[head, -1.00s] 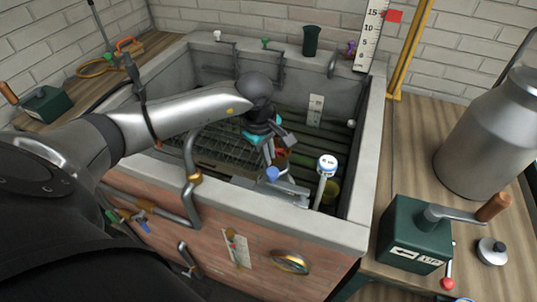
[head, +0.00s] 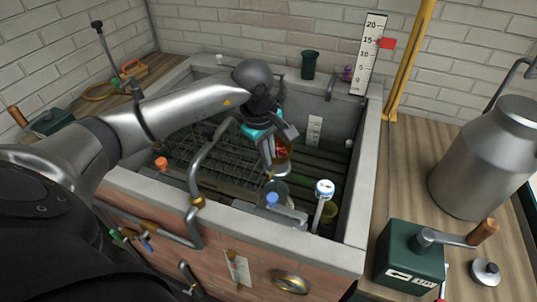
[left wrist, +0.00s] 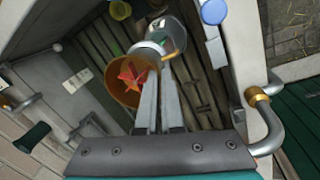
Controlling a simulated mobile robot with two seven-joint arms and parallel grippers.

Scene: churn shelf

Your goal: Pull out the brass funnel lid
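The brass funnel lid (head: 285,155) is cup-shaped with a red star-shaped part inside. It hangs at my left gripper (head: 268,168), inside the stone basin and above a grey round container (head: 279,188). In the left wrist view the lid (left wrist: 122,92) is beside the fingertips of my left gripper (left wrist: 157,62), tilted, with its wide mouth showing. The fingers are close together and look shut on the lid; the exact contact is partly hidden. The grey container (left wrist: 167,30) shows just beyond the tips. My right gripper is out of view.
The stone basin rim (head: 235,220) surrounds the work. A bent pipe (head: 196,175), a blue-knobbed block (head: 285,214) and a white-capped post (head: 322,200) stand close by. A green crank box (head: 408,258) and metal can (head: 485,160) stand on the right bench.

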